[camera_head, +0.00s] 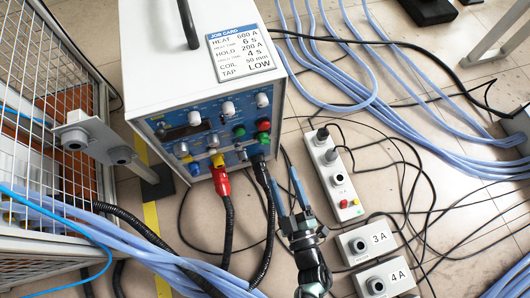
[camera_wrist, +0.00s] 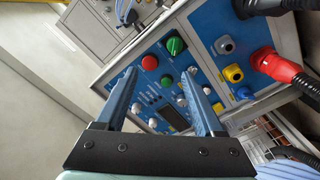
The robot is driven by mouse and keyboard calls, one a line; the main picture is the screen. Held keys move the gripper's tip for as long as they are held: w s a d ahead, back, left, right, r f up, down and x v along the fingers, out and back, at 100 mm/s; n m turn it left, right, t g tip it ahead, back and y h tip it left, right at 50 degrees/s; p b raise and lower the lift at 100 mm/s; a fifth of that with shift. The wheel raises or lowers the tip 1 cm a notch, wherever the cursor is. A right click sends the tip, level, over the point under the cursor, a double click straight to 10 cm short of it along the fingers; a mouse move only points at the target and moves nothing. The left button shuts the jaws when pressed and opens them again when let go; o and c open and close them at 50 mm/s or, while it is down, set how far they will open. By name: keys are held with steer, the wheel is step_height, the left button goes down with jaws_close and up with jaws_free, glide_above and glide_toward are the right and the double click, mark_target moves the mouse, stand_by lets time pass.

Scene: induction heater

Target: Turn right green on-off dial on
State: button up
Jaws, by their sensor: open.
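The right green dial (camera_head: 263,137) is on the blue front panel of the white heater, just below a red button (camera_head: 263,125). In the wrist view this green dial (camera_wrist: 175,45) has a pale pointer mark and appears above the fingertips. A second, smaller green knob (camera_head: 239,130) lies to its left; it also shows in the wrist view (camera_wrist: 167,81), between the fingers. My gripper (camera_head: 285,178) is open and empty, in front of and below the panel in the head view. In the wrist view my gripper (camera_wrist: 160,73) points at the panel, with nothing between its fingers touching them visibly.
A red plug (camera_head: 220,178) and a black plug (camera_head: 258,165) with thick cables hang from the panel's lower edge near my gripper. A white socket box (camera_head: 335,178) stands on the floor to the right. A wire cage (camera_head: 45,120) is at left. Hoses cross the floor.

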mark_target(264, 144)
steer(key=w+a+b, duration=0.1)
steer(key=w, duration=0.2)
steer(key=w+a+f+b, duration=0.1)
steer(key=w+a+b, duration=0.1)
steer(key=w, duration=0.1)
steer(key=w+a+f+b, duration=0.1)
steer(key=w+b, duration=0.1)
steer(key=w, duration=0.1)
steer(key=shift+w+a+f, duration=0.15)
steer(key=shift+w+f, duration=0.1)
steer(key=shift+w+a+r, duration=0.15)
steer(key=shift+w+a, duration=0.1)
steer(key=shift+w, duration=0.35)
jaws_close()
